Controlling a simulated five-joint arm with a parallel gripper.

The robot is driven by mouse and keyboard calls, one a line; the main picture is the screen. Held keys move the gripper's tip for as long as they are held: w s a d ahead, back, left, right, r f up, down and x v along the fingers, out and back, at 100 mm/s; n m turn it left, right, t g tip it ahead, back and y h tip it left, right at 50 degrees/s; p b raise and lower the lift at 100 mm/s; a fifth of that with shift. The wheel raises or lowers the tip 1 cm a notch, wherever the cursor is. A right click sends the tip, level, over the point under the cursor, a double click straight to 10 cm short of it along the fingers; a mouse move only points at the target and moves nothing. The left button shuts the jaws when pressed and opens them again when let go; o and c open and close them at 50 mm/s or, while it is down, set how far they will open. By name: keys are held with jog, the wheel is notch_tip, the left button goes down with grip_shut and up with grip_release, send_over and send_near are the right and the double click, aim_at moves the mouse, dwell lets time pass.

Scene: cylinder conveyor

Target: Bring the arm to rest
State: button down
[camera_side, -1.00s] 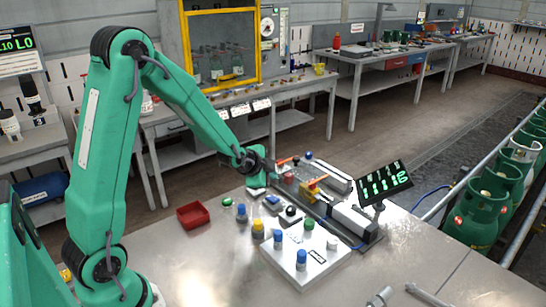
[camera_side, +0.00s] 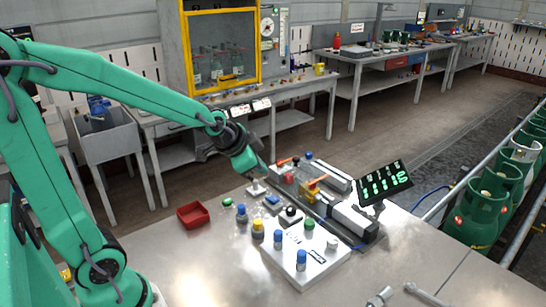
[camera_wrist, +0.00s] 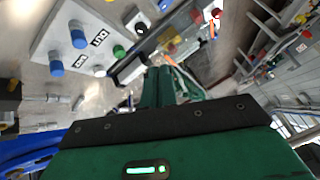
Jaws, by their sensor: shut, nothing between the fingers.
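My green arm reaches in from the left in the side view. My gripper (camera_side: 260,174) points down and to the right, over the back left of the bench beside the small fixtures. In the wrist view the green fingers of my gripper (camera_wrist: 162,78) lie together, with nothing between them. A white board (camera_side: 303,262) with blue-topped valves and a green knob lies on the bench in front. It also shows at upper left of the wrist view (camera_wrist: 62,48).
A red tray (camera_side: 193,216) sits left of the valves. A tilted display (camera_side: 385,181) with green digits stands at the right of the fixtures. Green gas cylinders (camera_side: 474,211) line the conveyor at far right. The bench's front left is clear.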

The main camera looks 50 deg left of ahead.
jog(key=s+d+r+n+g, duration=0.1)
jog(key=s+d+r+n, duration=0.1)
jog(key=s, duration=0.6)
jog(key=s+d+r+n+g+h, duration=0.1)
jog(key=s+d+r+n, duration=0.1)
jog(key=s, duration=0.6)
jog(key=shift+s+d+r+n, duration=0.25)
jog(key=shift+d+r+n, duration=0.2)
jog(key=shift+d, duration=0.25)
